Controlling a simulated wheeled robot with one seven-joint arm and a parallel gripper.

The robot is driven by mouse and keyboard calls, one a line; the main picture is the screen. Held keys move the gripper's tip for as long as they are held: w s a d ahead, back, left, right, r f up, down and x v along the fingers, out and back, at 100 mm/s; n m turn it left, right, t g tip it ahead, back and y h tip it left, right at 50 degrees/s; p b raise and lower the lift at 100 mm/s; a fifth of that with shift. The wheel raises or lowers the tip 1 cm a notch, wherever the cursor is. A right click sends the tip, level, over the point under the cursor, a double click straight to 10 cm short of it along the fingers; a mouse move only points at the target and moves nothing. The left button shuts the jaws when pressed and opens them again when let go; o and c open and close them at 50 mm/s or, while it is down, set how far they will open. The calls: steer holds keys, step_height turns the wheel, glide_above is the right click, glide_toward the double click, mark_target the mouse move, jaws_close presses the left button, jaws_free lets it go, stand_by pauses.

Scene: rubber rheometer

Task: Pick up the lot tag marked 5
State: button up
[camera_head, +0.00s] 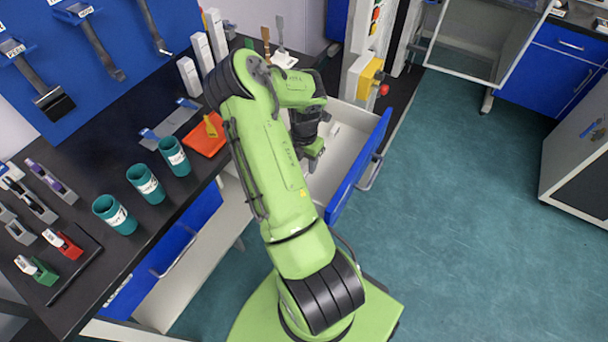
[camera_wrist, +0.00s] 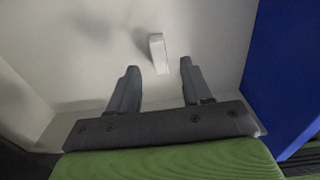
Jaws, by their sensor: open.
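A small white block-like piece (camera_wrist: 158,55) lies on the pale drawer floor in the wrist view. No mark can be read on it, so I cannot tell whether it is the lot tag marked 5. My gripper (camera_wrist: 160,72) is open and empty, pointing down into the drawer, with the white piece just beyond the gap between its fingertips. In the head view my gripper (camera_head: 314,160) is over the open drawer, and a small white piece (camera_head: 335,129) shows beside it. My arm hides part of the drawer.
The open drawer (camera_head: 345,150) has a blue front (camera_head: 362,168) on the right and pale walls around my gripper. On the black bench (camera_head: 130,175) stand several teal cups (camera_head: 145,183), an orange tray (camera_head: 206,134) and small clamps. The floor to the right is clear.

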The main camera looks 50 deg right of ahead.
mark_target(304, 170)
step_height(304, 170, down, 4)
steer(key=shift+d+f+b, duration=0.1)
steer(key=shift+b, duration=0.4)
jaws_close()
